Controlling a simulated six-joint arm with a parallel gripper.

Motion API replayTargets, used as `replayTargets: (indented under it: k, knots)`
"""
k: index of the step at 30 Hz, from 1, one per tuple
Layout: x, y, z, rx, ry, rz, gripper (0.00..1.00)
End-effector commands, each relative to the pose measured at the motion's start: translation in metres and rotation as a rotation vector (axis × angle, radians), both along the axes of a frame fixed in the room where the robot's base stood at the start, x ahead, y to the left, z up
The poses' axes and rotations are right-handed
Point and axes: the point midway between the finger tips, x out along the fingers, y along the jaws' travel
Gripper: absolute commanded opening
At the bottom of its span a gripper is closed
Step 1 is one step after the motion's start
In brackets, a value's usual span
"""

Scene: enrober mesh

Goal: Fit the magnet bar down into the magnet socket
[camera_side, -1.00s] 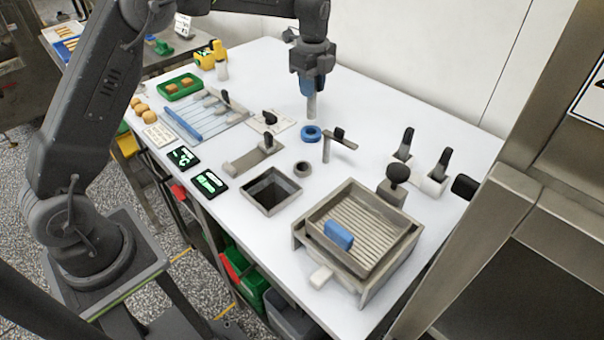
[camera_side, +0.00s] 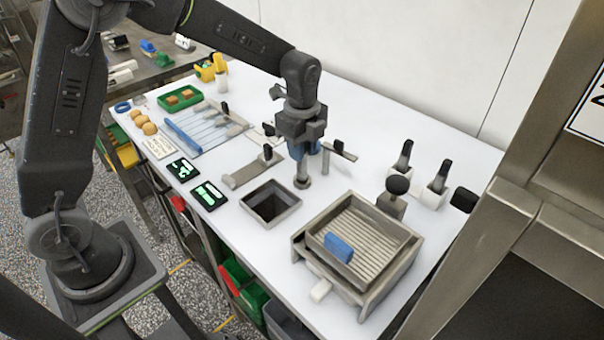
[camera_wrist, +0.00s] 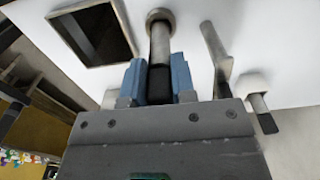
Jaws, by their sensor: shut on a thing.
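My gripper (camera_side: 301,152) has its blue fingers shut on the magnet bar (camera_side: 302,168), a grey upright rod with a dark upper part. In the wrist view, the bar (camera_wrist: 160,48) sticks out from between the fingers of my gripper (camera_wrist: 158,80). The magnet socket (camera_side: 302,183) is a small round grey collar on the white table. The bar's lower end meets the socket in the side view. In the wrist view, the bar's far end overlaps the socket (camera_wrist: 160,14). I cannot tell whether the tip is inside the hole or just above it.
A square open well (camera_side: 271,203) lies just left of the socket. A grey tray (camera_side: 323,226) with a ribbed bed and a blue block (camera_side: 339,246) is in front.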

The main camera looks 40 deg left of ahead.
Motion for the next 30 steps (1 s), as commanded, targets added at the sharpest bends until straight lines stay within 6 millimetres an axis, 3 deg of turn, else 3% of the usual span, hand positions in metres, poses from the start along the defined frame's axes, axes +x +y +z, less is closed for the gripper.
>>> replayTargets:
  k: [12,24,25,30]
  knots:
    - [0.001,0.0,-0.047,0.0,-0.001,0.0,0.0]
    - [0.001,0.0,-0.052,0.0,-0.002,0.0,0.0]
    - [0.001,0.0,-0.051,0.0,-0.002,0.0,0.27]
    - [0.001,0.0,-0.051,0.0,-0.002,0.0,0.44]
